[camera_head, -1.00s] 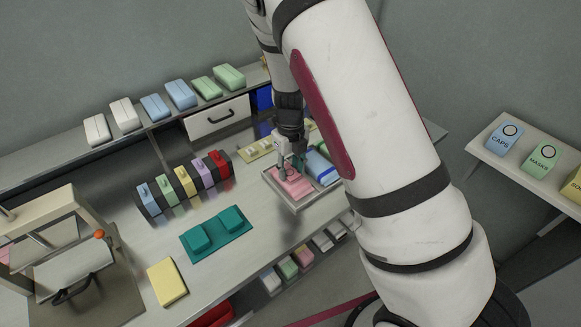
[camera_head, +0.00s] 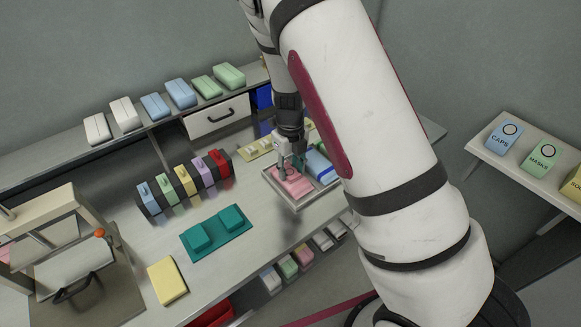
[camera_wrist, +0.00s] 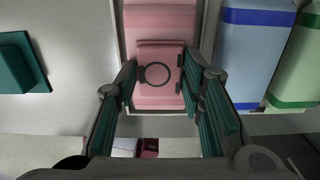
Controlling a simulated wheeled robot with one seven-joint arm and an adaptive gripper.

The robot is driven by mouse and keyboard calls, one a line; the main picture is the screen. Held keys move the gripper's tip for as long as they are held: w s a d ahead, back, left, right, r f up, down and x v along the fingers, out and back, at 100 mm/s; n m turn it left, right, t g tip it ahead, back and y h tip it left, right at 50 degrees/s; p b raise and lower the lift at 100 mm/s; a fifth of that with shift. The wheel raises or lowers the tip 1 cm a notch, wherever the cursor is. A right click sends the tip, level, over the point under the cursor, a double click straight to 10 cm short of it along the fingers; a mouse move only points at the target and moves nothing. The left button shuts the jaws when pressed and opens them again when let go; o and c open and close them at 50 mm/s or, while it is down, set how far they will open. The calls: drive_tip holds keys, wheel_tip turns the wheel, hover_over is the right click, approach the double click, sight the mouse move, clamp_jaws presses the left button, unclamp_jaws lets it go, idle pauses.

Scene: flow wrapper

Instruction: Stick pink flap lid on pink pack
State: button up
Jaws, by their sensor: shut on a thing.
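The pink pack (camera_wrist: 160,18) lies in a shallow metal tray (camera_head: 270,181); its pink body also shows in the head view (camera_head: 293,188). The pink flap lid (camera_wrist: 160,58), with a dark ring on its face, sits between my fingers over the near end of the pack. My gripper (camera_wrist: 158,78) is shut on the lid's sides; in the head view my gripper (camera_head: 291,170) points down at the tray. I cannot tell whether the lid touches the pack underneath.
A blue-banded pack (camera_wrist: 252,50) and a green-banded pack (camera_wrist: 300,65) lie right of the pink pack. A teal fixture (camera_head: 215,233) and a yellow block (camera_head: 167,281) lie on the bench. A row of coloured lids (camera_head: 185,181) stands behind. The bench between is clear.

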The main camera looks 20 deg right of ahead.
drive_tip(key=shift+f, duration=0.1)
drive_tip(key=o, duration=0.8)
wheel_tip(320, 180, up, 12)
idle(0.6)
